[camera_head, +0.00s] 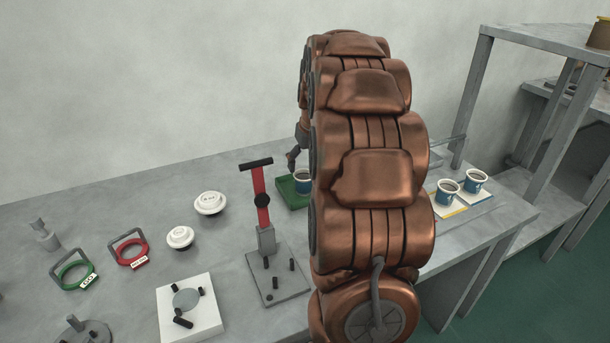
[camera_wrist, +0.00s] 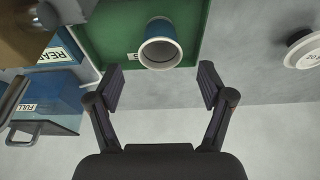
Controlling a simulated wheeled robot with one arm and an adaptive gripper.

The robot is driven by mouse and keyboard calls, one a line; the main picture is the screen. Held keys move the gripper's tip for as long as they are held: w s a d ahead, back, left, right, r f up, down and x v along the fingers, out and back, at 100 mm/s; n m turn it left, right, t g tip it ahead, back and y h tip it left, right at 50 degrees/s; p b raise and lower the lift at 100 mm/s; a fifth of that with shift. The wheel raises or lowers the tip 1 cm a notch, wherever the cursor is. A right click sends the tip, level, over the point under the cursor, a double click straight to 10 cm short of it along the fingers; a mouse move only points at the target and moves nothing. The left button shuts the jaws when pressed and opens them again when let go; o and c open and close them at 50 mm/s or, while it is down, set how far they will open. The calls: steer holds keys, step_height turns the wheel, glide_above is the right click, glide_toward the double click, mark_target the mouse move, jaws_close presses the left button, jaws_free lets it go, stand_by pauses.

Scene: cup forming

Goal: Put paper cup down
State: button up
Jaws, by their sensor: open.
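A blue and white paper cup (camera_head: 302,181) stands on a green tray (camera_head: 286,193), just left of my copper-coloured arm in the head view. In the wrist view the cup (camera_wrist: 161,45) sits on the green tray (camera_wrist: 105,35), its open white rim facing the camera. My gripper (camera_wrist: 158,88) is open in the wrist view. Its two fingers are spread to either side below the cup, and nothing is between them. In the head view part of my gripper (camera_head: 292,158) shows just above the cup; my arm hides the rest.
In the wrist view, blue bins (camera_wrist: 45,105) lie left.

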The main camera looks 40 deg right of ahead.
steer(key=shift+v, duration=1.8)
